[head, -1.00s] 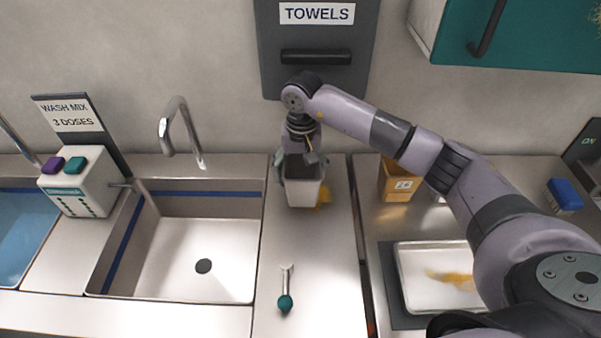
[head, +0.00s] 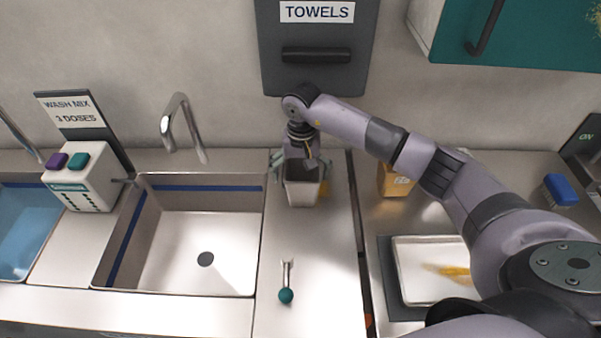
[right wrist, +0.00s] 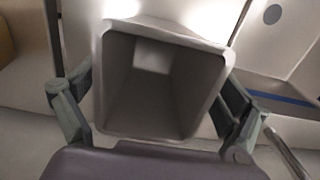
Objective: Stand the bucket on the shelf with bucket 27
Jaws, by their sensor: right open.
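A small grey open-topped bucket (head: 301,190) stands on the metal counter between the sink and the tray. It shows in the right wrist view (right wrist: 160,85) with its open mouth facing the camera and looks empty inside. My right gripper (head: 301,172) is over the bucket from above, with its open fingers on either side of it. In the right wrist view the fingers (right wrist: 155,115) flank the bucket's walls. I cannot tell whether they touch it. No bucket marked 27 and no shelf holding one can be made out. My left gripper is not in view.
A sink (head: 205,262) with a tap lies left, beside a wash mix dispenser (head: 85,178). A teal-ended tool (head: 286,295) lies on the counter in front. An orange box (head: 394,181) and a white tray (head: 428,290) are right. A towel dispenser (head: 316,75) hangs behind.

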